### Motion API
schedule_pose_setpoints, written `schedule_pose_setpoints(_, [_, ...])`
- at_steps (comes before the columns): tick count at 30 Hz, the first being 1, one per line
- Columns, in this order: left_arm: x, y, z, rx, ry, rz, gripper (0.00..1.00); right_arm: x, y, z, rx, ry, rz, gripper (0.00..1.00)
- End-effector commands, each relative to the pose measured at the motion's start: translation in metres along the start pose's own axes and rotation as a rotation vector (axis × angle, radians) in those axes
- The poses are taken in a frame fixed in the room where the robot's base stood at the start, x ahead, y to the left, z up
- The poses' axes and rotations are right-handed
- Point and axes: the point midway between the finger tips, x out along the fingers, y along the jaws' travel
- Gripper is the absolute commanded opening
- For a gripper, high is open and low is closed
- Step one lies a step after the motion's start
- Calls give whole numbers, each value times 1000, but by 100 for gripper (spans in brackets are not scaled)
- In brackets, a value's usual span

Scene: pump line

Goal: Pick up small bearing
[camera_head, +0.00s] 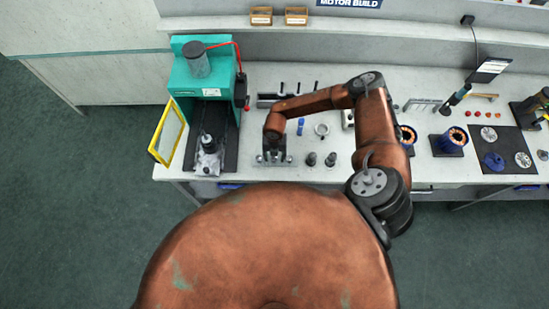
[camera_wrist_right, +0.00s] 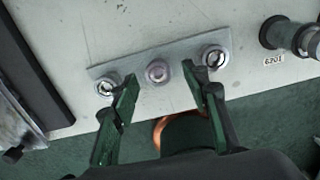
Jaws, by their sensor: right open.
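A grey metal plate (camera_wrist_right: 131,72) lies on the bench and carries three round metal pieces in a row. The left ring-shaped piece (camera_wrist_right: 105,86) and the right ring-shaped piece (camera_wrist_right: 214,57) look like bearings on pins. The middle piece (camera_wrist_right: 157,71) is a smaller round one; I cannot tell for sure which is the small bearing. My right gripper (camera_wrist_right: 166,88) is open and empty, its fingers spread over the plate on either side of the middle piece. In the head view my right gripper (camera_head: 272,151) hangs over the plate (camera_head: 287,160) and partly hides it. My left gripper is not in view.
A teal press (camera_head: 190,80) with a yellow-framed guard (camera_head: 167,132) stands left of the plate. Two dark cylindrical parts (camera_head: 311,159) (camera_head: 331,160) stand to its right. A pale ring (camera_head: 321,129) and a blue part (camera_head: 300,126) lie behind them. The bench's front edge is close by.

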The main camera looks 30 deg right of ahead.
Motion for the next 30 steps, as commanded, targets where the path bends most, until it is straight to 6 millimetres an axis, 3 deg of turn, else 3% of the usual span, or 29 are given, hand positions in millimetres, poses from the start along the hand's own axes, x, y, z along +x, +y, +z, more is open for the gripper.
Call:
schedule_pose_setpoints(2, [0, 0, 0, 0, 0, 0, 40, 0, 0, 0, 0, 0, 0, 42])
schedule_pose_setpoints(17, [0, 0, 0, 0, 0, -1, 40, -1, 0, 0, 0, 0, 0, 8])
schedule_pose_setpoints(26, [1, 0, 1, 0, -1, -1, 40, -3, 0, 0, 0, 0, 1, 8])
schedule_pose_setpoints(30, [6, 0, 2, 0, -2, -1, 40, -13, 1, 1, -1, -1, 2, 8])
